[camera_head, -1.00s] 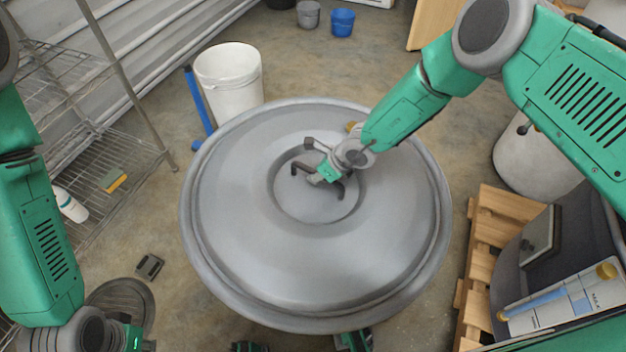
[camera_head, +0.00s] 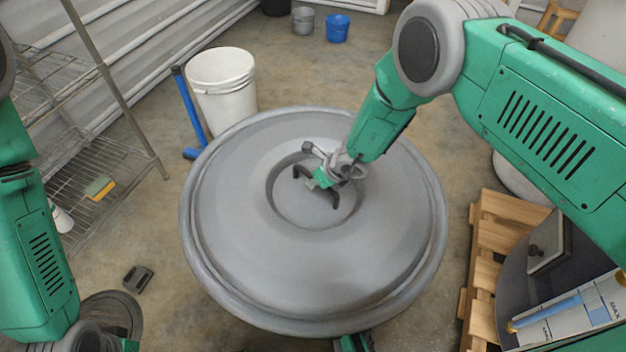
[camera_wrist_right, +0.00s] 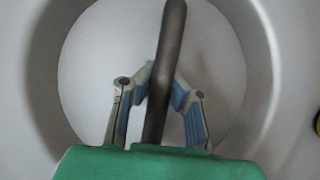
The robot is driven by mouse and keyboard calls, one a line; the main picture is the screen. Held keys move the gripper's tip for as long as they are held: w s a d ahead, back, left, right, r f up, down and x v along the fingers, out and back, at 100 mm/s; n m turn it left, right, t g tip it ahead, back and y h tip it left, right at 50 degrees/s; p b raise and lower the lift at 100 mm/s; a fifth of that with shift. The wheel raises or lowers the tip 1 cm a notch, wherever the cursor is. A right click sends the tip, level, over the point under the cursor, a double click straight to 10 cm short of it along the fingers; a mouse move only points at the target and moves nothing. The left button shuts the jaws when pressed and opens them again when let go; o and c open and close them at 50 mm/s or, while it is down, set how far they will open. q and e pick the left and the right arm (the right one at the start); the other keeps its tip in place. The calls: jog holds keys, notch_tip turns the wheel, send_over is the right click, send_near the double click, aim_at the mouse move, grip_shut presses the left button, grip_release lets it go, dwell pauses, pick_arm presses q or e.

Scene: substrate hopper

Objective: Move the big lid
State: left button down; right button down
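The big lid (camera_head: 240,245) is a wide grey disc with a raised rim and a round recess in its middle. A dark bar handle (camera_head: 334,199) stands in that recess; in the right wrist view the handle (camera_wrist_right: 168,45) runs upright through the middle. My right gripper (camera_head: 318,180) is over the recess. In the right wrist view its blue-padded fingers (camera_wrist_right: 162,85) close in on both sides of the handle and appear to grip it. What lies under the lid is hidden. My left arm is at the left edge; its fingers are not visible.
A white bucket (camera_head: 222,90) and a blue stand (camera_head: 191,110) are behind the lid at left. A wire shelf (camera_head: 85,175) stands at left. A wooden pallet (camera_head: 485,265) with a dark container (camera_head: 515,285) is at right. Small grey and blue buckets (camera_head: 337,28) are far back.

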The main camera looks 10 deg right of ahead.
aim_at(318, 193)
notch_tip(318, 193, down, 2)
jog(key=shift+w+d+f+b, duration=0.1)
jog(key=shift+f+b, duration=0.1)
jog(key=shift+b, duration=0.7)
jog(key=shift+f+b, duration=1.2)
jog(key=shift+f, duration=0.55)
jog(key=c, duration=1.6)
grip_release()
jog(key=shift+c, duration=0.2)
jog(key=shift+s+f, duration=0.15)
jog(key=shift+s, duration=0.2)
jog(key=shift+d+r, duration=0.15)
jog(key=shift+r, duration=0.2)
jog(key=v, duration=1.1)
jog(key=shift+r, duration=0.15)
